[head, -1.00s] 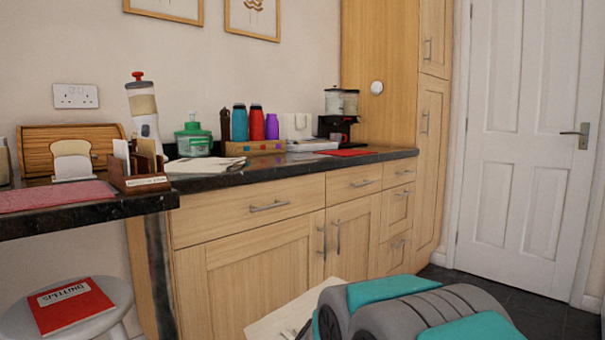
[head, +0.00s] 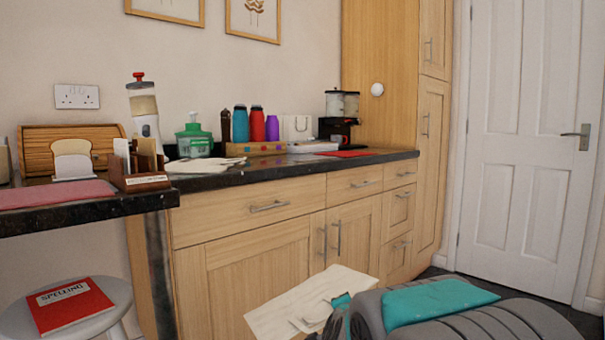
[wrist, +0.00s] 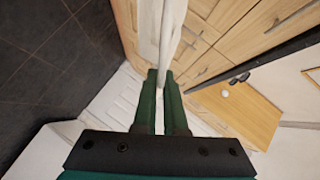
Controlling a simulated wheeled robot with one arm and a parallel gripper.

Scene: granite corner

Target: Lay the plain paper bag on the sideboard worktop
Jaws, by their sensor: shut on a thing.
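The plain paper bag (head: 308,298) is a flat cream-white sheet at the bottom centre of the head view, in front of the sideboard doors and below the worktop's height. My gripper (wrist: 160,78) is shut on the bag, which shows edge-on between and beyond the green fingers in the wrist view (wrist: 160,30). In the head view my arm hides the fingertips and part of the bag. The sideboard worktop (head: 300,166) is a dark speckled granite slab above wooden drawers and doors.
A flat cream item (head: 200,167) lies near the worktop's left end. A soap bottle (head: 194,138), coloured bottles (head: 257,125), a white bag (head: 296,127) and a coffee machine (head: 338,127) stand along the back. The front strip is mostly clear. A stool (head: 115,305) stands lower left.

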